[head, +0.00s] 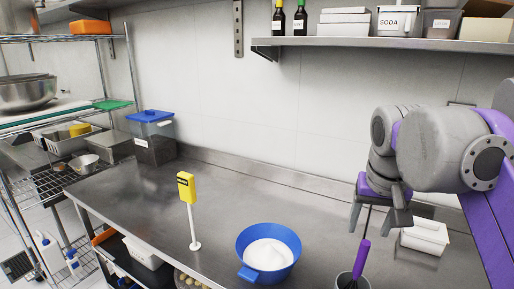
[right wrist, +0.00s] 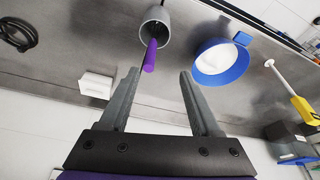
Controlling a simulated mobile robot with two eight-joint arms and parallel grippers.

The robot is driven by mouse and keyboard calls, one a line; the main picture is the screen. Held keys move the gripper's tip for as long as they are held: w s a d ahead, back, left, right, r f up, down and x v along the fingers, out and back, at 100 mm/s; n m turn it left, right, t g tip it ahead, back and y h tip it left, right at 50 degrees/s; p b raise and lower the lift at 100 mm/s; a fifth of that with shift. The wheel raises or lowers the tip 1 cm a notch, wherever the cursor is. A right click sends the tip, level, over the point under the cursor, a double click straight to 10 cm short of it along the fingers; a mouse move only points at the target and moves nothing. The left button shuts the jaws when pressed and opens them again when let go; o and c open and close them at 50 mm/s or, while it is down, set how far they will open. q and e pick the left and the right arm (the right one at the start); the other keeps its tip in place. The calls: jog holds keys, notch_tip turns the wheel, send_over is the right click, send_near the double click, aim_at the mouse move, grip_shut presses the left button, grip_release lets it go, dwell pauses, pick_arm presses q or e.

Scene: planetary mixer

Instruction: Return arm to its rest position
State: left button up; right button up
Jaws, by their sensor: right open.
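My right arm (head: 440,150) comes in from the right in the head view. My right gripper (head: 378,213) is open and points down above the counter; in the right wrist view its two fingers (right wrist: 158,73) are spread with nothing held between them. A tool with a purple handle (head: 360,260) leans in a grey cup (head: 352,282) below the gripper. In the right wrist view the purple handle (right wrist: 150,56) and the cup (right wrist: 157,22) lie beyond the fingertips, apart from them. My left gripper is not in view.
A white container (head: 426,237) is beside the gripper. A wall shelf (head: 390,43) hangs above. The counter's left-middle is clear.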

jog(key=s+a+f+n, duration=0.1)
jog(key=s+f, duration=0.4)
jog(key=f, duration=0.6)
jog(key=s+a+f+n+t, duration=0.1)
jog(key=s+f, duration=0.4)
jog(key=f, duration=0.6)
jog(key=s+a+f+n+t+y, duration=0.1)
jog(key=s+a+f, duration=0.2)
jog(key=f, duration=0.9)
jog(key=shift+s+a, duration=0.25)
jog(key=shift+s, duration=0.95)
